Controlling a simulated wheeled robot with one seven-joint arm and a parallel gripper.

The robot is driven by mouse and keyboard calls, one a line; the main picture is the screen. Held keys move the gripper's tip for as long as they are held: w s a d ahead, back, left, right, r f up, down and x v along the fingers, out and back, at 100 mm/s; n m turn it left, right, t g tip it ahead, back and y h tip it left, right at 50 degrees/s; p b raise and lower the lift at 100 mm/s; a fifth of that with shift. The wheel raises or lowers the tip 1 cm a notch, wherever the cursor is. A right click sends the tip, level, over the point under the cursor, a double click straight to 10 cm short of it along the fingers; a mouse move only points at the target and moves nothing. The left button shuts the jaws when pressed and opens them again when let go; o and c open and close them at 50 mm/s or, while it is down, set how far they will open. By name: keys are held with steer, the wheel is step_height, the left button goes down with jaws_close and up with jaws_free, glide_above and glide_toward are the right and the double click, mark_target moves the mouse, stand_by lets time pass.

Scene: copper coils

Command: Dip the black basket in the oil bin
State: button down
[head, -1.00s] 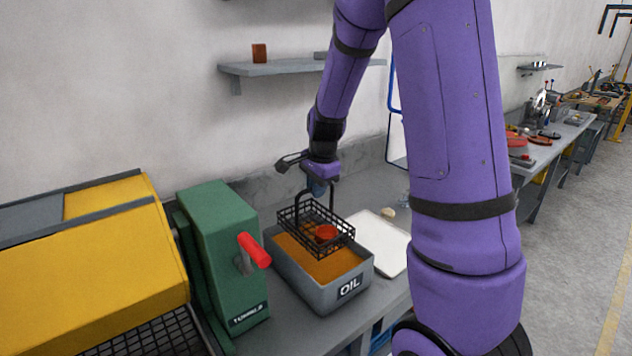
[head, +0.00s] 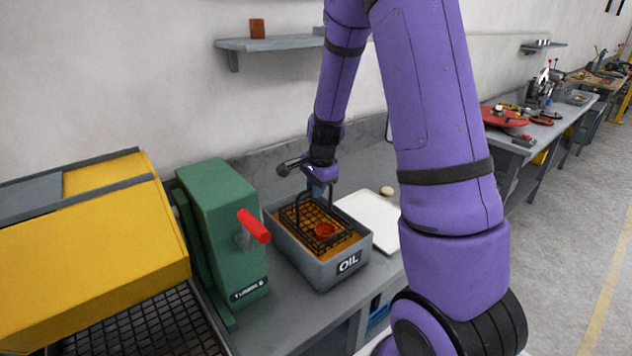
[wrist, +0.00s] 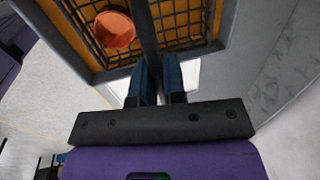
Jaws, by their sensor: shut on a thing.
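The black wire basket (head: 309,214) sits down inside the grey bin labelled OIL (head: 330,273), within its walls and at the level of the orange-brown oil (head: 346,245). A copper-red round piece (head: 326,230) lies in the basket. My gripper (head: 317,186) is above the bin's back part, shut on the basket's upright handle. In the wrist view, my gripper's blue fingers (wrist: 158,82) close on the dark handle bar, with the basket (wrist: 186,22) and the copper piece (wrist: 115,29) beyond. How deep the basket's bottom is cannot be seen.
A green machine (head: 222,240) with a red handle (head: 254,226) stands close left of the bin. A yellow machine (head: 90,235) is farther left. A white board (head: 372,222) lies right of the bin, with a small pale round object (head: 386,191) behind it. A shelf (head: 270,44) is on the wall.

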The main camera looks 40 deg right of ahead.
steer(key=shift+f, duration=2.6)
stand_by(0.6)
steer(key=shift+r, duration=6.1)
steer(key=shift+r, duration=1.4)
